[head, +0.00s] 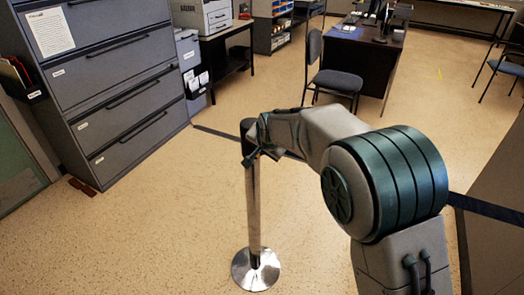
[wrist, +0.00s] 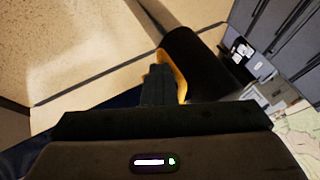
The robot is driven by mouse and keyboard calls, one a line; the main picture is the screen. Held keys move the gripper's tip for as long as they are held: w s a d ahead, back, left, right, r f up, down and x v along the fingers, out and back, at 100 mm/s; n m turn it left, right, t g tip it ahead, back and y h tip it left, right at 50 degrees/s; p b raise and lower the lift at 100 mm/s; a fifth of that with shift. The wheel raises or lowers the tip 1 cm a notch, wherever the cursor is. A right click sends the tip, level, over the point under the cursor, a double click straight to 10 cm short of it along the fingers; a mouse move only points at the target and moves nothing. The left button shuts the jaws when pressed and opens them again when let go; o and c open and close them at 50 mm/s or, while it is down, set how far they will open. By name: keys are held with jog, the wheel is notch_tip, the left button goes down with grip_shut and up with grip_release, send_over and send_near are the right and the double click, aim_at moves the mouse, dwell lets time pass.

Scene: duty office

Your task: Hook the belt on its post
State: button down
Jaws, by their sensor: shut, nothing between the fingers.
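The post is a chrome pole (head: 253,210) standing upright on a round shiny base (head: 256,270). Its black head (head: 248,130) also shows as a dark cylinder in the wrist view (wrist: 202,60). My gripper (head: 262,142) is at the post's head, and its dark fingers are shut in the wrist view (wrist: 157,82). An orange-yellow piece (wrist: 182,76) lies between the fingers and the black head; whether it belongs to post or belt is unclear. The dark blue belt (head: 485,208) shows at the right; my arm hides part. Whether its end is hooked cannot be told.
A grey filing cabinet (head: 120,90) stands at the left. A printer (head: 203,15) sits on a dark stand behind. A chair (head: 335,80) and a desk (head: 362,50) are at the back. The speckled floor left of the post is clear.

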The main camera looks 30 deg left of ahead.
jog(key=s+d+r+b, duration=0.1)
jog(key=s+d+r, duration=0.3)
jog(key=d+r, duration=0.4)
jog(key=shift+s+d+b, duration=0.15)
jog(key=shift+s+b, duration=0.1)
jog(key=shift+b, duration=0.15)
